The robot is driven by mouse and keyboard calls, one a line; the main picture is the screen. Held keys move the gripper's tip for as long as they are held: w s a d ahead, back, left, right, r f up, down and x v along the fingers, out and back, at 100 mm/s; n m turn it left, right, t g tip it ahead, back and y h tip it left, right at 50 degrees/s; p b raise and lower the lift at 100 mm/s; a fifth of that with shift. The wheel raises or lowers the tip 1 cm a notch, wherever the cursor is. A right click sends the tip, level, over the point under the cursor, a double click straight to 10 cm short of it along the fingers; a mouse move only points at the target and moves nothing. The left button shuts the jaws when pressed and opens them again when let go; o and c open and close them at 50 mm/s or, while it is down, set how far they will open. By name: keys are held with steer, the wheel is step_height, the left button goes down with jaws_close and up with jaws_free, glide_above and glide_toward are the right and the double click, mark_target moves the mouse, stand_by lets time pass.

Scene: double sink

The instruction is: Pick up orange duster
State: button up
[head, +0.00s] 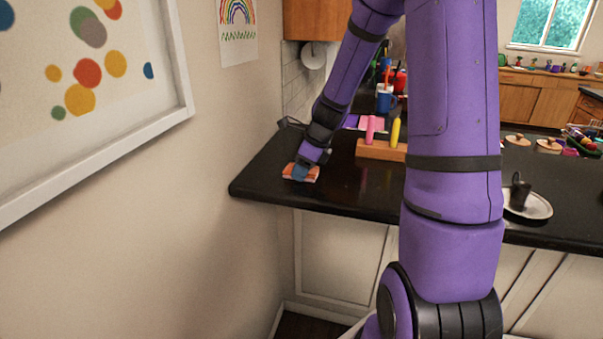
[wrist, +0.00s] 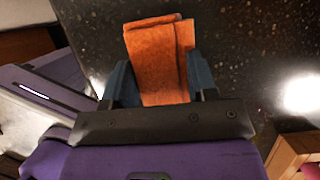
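The orange duster (wrist: 158,62) is a folded cloth that lies on the dark countertop near its left corner. It also shows in the head view (head: 313,174), partly hidden by my gripper. My gripper (wrist: 163,76) points down over it, with blue-grey fingers set wide apart, one on each side of the cloth. In the head view my gripper (head: 300,173) is at the duster, low over the counter. The cloth fills most of the gap between the fingers. I cannot tell whether the fingers touch its sides.
A wooden block (head: 378,150) with pink and yellow items stands right of the duster. A blue mug (head: 386,102) is behind it. A white plate (head: 537,206) with a dark cup is far right. The wall (head: 262,120) is close on the left. Bare counter (head: 345,190) lies in front of the block.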

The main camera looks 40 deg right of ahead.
steer(key=shift+c, duration=0.6)
steer(key=shift+r, duration=0.1)
step_height(320, 180, up, 10)
steer(key=shift+o, duration=0.7)
